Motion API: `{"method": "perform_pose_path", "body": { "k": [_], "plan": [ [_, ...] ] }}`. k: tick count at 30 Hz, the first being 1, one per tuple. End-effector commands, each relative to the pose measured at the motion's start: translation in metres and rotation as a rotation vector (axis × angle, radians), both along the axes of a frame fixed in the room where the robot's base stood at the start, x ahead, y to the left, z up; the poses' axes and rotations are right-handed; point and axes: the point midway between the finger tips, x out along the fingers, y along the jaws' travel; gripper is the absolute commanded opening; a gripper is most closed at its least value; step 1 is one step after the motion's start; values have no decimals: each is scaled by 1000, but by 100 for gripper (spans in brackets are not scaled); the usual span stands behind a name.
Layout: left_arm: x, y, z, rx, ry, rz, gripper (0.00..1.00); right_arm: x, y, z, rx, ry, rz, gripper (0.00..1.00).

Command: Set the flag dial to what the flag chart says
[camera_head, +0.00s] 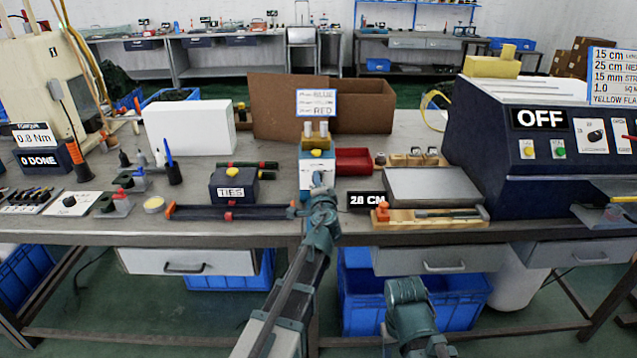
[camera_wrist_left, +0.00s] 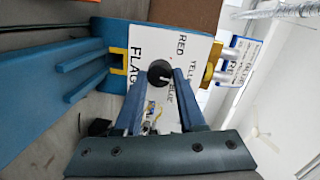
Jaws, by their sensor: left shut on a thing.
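The flag dial is a dark round knob (camera_wrist_left: 159,73) on a white panel (camera_wrist_left: 140,50) marked FLAG, RED, YELLOW and BLUE. A light mark on the knob points roughly right, toward the YELLOW and BLUE side; its exact setting is unclear. My left gripper (camera_head: 319,183) is at the front of this blue-and-white box (camera_head: 312,162), its fingers (camera_wrist_left: 159,86) shut on the knob. A chart card (camera_head: 317,103) above the box reads BLUE, YELLOW and RED in lines; its smaller words are illegible. My right arm's end (camera_head: 405,292) is low in front of the bench, its jaws unclear.
A sign (camera_head: 614,76) at the right edge lists sizes and ends in YELLOW FLA, cut off. A 2.0 CM display (camera_head: 366,200) and wooden fixture (camera_head: 432,217) stand near the front edge.

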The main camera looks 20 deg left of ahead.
Motion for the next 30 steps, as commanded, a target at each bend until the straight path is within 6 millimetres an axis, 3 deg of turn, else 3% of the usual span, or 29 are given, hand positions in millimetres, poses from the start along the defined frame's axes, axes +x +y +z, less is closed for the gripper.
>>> {"method": "perform_pose_path", "body": {
  "k": [10,26,27,30],
  "plan": [
    [-1,0,0,-111,-30,0,0,0,0,2,0,0,0,50],
    [-1,1,0,-126,-35,1,0,0,0,2,0,0,0,50],
    [-1,0,0,-126,-35,1,46,0,0,2,0,0,0,50],
    [-1,0,0,-125,-35,0,64,0,0,2,0,0,0,50]
  ]
}}
